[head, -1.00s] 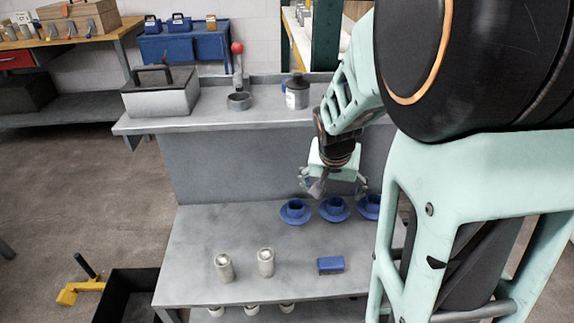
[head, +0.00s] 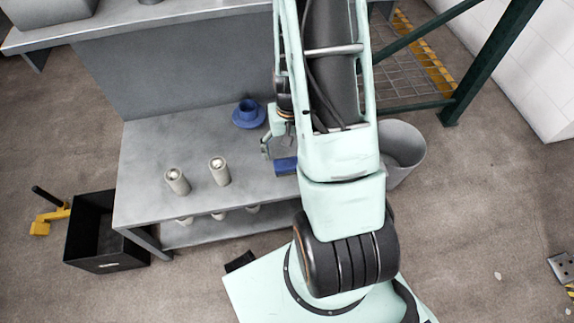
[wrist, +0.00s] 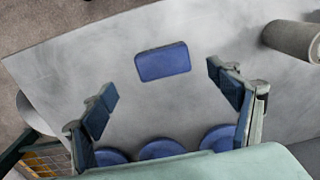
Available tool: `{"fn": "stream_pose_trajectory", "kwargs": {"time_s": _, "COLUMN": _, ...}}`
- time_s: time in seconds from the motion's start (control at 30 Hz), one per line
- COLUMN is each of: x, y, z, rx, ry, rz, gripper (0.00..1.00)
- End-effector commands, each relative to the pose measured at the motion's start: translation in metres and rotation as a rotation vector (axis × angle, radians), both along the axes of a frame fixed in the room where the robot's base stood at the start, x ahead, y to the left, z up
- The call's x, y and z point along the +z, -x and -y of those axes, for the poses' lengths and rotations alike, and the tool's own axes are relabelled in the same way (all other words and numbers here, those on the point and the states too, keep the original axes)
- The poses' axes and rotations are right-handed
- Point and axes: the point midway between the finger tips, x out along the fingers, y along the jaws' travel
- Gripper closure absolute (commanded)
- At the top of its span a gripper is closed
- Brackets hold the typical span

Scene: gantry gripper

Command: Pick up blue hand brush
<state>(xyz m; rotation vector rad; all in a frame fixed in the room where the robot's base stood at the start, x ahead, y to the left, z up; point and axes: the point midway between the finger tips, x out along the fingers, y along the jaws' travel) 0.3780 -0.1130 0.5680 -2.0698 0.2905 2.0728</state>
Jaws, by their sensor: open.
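The blue hand brush (head: 286,166) lies on the grey workbench, partly hidden by my arm in the head view. In the wrist view the brush (wrist: 162,62) shows as a blue block lying flat, beyond my fingertips and about midway between them. My gripper (wrist: 164,88) is open and empty, its two blue-padded fingers spread wide. In the head view my gripper (head: 266,148) is above the bench beside the brush, largely hidden by my arm.
The grey bench (head: 150,150) also holds two pale cylinders (head: 178,181) left of the brush. A black crate (head: 95,235) and a grey bin (head: 403,150) stand on the floor.

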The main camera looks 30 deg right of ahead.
Motion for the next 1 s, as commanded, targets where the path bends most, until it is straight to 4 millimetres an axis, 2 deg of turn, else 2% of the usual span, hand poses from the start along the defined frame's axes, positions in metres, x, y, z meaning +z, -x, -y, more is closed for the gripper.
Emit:
{"fn": "stream_pose_trajectory", "kwargs": {"time_s": 0.03, "x": -0.011, "y": 0.0, "z": 0.0, "rx": 0.0, "ry": -0.001, "rz": -0.002, "gripper": 0.18}}
{"fn": "stream_pose_trajectory", "kwargs": {"time_s": 0.1, "x": -0.018, "y": 0.0, "z": 0.0, "rx": 0.0, "ry": 0.0, "rz": -0.001, "gripper": 0.18}}
{"fn": "stream_pose_trajectory", "kwargs": {"time_s": 0.37, "x": -0.035, "y": -0.001, "z": -0.002, "rx": 0.0, "ry": 0.0, "rz": -0.001, "gripper": 0.18}}
{"fn": "stream_pose_trajectory", "kwargs": {"time_s": 0.63, "x": -0.074, "y": -0.004, "z": -0.003, "rx": 0.0, "ry": 0.001, "rz": 0.0, "gripper": 0.18}}
{"fn": "stream_pose_trajectory", "kwargs": {"time_s": 0.9, "x": -0.075, "y": -0.004, "z": -0.003, "rx": 0.0, "ry": 0.002, "rz": 0.001, "gripper": 0.19}}
{"fn": "stream_pose_trajectory", "kwargs": {"time_s": 1.0, "x": -0.075, "y": -0.004, "z": -0.003, "rx": 0.0, "ry": 0.002, "rz": 0.001, "gripper": 0.3}}
